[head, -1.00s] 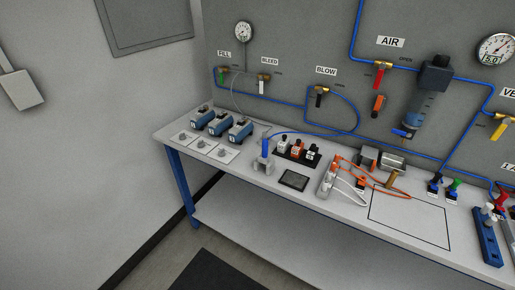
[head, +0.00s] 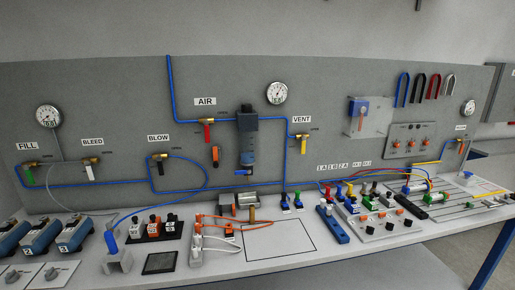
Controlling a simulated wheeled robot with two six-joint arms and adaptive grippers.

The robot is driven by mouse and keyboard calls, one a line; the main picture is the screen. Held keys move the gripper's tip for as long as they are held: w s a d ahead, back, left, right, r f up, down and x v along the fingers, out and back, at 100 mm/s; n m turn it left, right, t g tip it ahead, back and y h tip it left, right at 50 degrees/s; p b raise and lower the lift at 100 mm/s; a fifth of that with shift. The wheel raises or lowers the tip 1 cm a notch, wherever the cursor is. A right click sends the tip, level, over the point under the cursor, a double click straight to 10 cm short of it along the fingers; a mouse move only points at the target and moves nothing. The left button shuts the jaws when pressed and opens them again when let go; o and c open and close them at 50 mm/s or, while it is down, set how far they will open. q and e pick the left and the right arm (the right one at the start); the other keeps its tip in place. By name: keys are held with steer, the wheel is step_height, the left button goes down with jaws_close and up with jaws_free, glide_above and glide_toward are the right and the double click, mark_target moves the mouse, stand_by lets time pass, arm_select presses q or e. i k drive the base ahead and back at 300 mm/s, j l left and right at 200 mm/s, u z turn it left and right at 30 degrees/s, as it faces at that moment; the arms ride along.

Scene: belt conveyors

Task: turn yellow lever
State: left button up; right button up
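The yellow lever (head: 303,146) hangs down from a brass valve under the VENT label (head: 301,119) on the grey wall panel. The valve sits on the blue air line, right of the filter unit. Neither of my grippers is in the head view, so nothing is seen touching the lever.
Other valves carry a red lever (head: 207,133) under AIR, a black one under BLOW, a white one under BLEED and a green one under FILL. The clear filter bowl (head: 247,148) stands out from the panel. A bench (head: 345,262) crowded with parts runs below.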

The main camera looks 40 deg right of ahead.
mark_target(304, 137)
steer(key=z, duration=1.7)
